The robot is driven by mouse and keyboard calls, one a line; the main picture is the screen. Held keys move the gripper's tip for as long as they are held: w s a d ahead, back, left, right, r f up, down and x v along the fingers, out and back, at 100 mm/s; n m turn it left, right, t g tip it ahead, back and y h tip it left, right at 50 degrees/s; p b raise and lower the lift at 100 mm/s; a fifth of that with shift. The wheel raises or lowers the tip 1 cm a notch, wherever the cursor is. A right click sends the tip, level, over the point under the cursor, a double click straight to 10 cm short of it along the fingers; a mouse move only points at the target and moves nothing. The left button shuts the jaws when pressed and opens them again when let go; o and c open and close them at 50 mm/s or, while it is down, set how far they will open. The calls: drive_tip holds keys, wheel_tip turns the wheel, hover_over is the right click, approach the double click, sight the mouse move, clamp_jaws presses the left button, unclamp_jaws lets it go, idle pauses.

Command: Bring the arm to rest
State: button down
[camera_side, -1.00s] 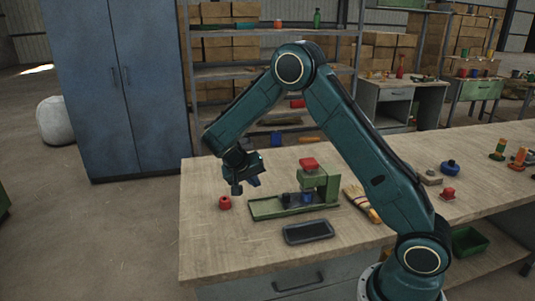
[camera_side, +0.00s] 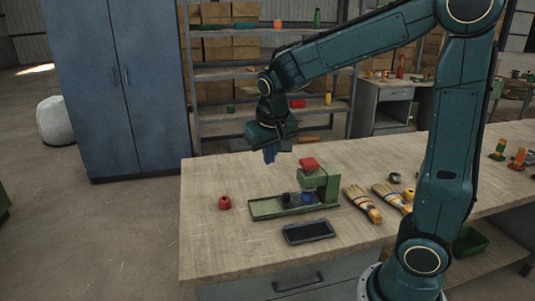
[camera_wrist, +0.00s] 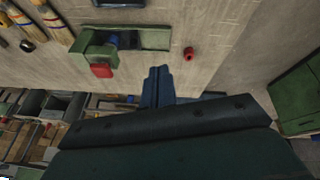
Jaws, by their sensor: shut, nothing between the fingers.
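My gripper (camera_side: 270,154) hangs above the back left part of the wooden workbench (camera_side: 215,240), shut and empty, pointing down. Its blue fingers are together in the wrist view (camera_wrist: 158,88). It is well clear of the bench top and of everything on it. The green winding machine (camera_side: 322,185) with a red top (camera_side: 309,163) stands below and to the right of it. A small red spool (camera_side: 225,202) stands apart on the bench to the machine's left.
A dark tray (camera_side: 308,231) lies in front of the machine. Two brushes (camera_side: 362,204) (camera_side: 391,196) lie to its right. Small red, orange and green items (camera_side: 517,157) stand at the far right. A blue cabinet (camera_side: 125,90) and a shelf rack stand behind. The bench's left front is clear.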

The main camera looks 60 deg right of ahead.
drive_tip(key=s+a+r+n+t+y, duration=0.1)
drive_tip(key=s+a+r+n, duration=0.1)
drive_tip(key=s, duration=0.7)
drive_tip(key=s+a+r+n+t+y, duration=0.2)
drive_tip(key=s+a+n, duration=0.2)
drive_tip(key=s+a, duration=0.2)
drive_tip(key=s, duration=0.2)
drive_tip(key=shift+s+a+y, duration=0.25)
drive_tip(key=shift+s+y, duration=0.05)
drive_tip(key=shift+s, duration=0.05)
